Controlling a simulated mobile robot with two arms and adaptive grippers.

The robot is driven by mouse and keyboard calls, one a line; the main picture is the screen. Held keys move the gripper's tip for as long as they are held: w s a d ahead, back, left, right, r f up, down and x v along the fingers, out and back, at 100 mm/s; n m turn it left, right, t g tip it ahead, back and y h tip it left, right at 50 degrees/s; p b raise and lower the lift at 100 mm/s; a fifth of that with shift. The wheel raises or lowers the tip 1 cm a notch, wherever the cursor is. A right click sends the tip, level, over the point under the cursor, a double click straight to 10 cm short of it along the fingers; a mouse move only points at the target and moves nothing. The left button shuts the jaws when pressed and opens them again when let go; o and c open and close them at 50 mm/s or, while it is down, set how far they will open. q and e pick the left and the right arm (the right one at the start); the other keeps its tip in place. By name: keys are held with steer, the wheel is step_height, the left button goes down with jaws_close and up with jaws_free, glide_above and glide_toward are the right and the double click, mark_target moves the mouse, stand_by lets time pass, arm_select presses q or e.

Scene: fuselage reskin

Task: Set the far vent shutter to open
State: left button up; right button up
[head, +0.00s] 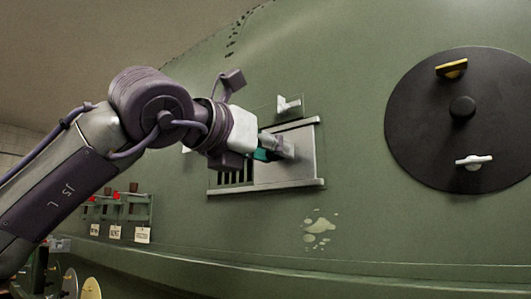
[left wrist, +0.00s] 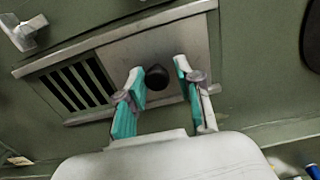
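The vent shutter is a grey plate (head: 293,172) in a railed frame on the green fuselage wall; it also shows in the left wrist view (left wrist: 122,56). Dark vent slots (left wrist: 70,88) are uncovered at the frame's left side, and the plate covers the right part. A round black knob (left wrist: 157,77) stands on the plate. My left gripper (left wrist: 160,84) is open, with its teal-padded fingers on either side of the knob and gaps visible. My right gripper is not in view.
A white latch (head: 289,105) sits above the frame. A black disc (head: 462,120) with a yellow handle (head: 452,68) and a white handle (head: 474,161) is at the right. A rack with tags (head: 115,233) is at the lower left. A ledge (head: 300,271) runs below.

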arm_select(q)
steer(key=shift+o, duration=0.8)
steer(key=shift+s+d, duration=0.1)
steer(key=shift+d, duration=0.1)
steer(key=shift+a, duration=0.1)
steer(key=v, duration=1.2)
